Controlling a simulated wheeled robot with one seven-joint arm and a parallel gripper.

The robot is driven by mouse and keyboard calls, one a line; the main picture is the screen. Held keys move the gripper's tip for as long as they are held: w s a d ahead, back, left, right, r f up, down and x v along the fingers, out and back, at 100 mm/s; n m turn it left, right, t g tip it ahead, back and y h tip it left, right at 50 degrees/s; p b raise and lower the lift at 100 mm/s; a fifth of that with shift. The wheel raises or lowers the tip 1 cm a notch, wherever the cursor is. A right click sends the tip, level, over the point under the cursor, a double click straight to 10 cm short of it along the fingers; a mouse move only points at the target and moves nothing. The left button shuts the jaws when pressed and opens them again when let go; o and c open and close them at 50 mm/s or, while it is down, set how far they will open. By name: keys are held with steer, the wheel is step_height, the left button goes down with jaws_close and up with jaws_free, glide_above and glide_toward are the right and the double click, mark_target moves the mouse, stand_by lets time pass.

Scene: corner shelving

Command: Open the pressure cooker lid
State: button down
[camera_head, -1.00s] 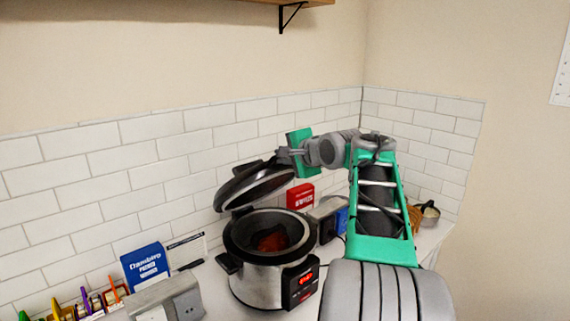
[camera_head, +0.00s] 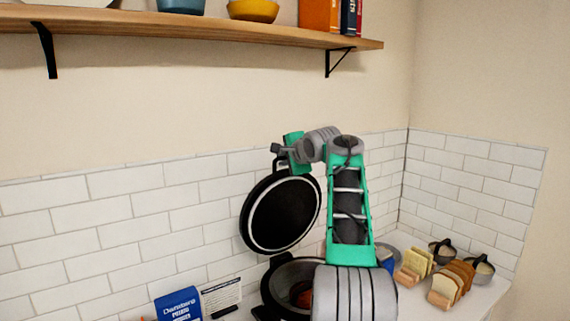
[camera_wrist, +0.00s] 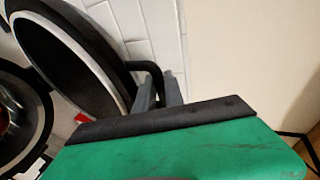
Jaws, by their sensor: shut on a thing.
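The pressure cooker lid (camera_head: 281,214) stands nearly upright above the back of the cooker, its dark underside and pale rim facing the head camera. The pressure cooker (camera_head: 278,284) is open below it, with something reddish inside. Its lower body is out of the picture and my arm covers its right side. My gripper (camera_head: 277,158) is at the top edge of the lid, shut on its black handle. In the wrist view the gripper fingers (camera_wrist: 160,93) meet the handle (camera_wrist: 147,67) beside the lid (camera_wrist: 68,55). The cooker's open rim (camera_wrist: 42,118) shows at the left edge.
A wooden shelf (camera_head: 200,30) with bowls and books runs above. A tiled wall (camera_head: 130,200) is close behind the lid. A blue box (camera_head: 180,304) and a card (camera_head: 222,297) stand left of the cooker. Bread slices (camera_head: 450,285) and small pots (camera_head: 442,251) stand at right.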

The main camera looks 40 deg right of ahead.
steer(key=shift+w, duration=0.2)
steer(key=c, duration=1.5)
jaws_free()
steer(key=shift+o, duration=0.2)
steer(key=b+v, duration=0.2)
steer(key=v, duration=0.5)
steer(key=shift+s, duration=0.35)
steer(key=shift+r, duration=0.15)
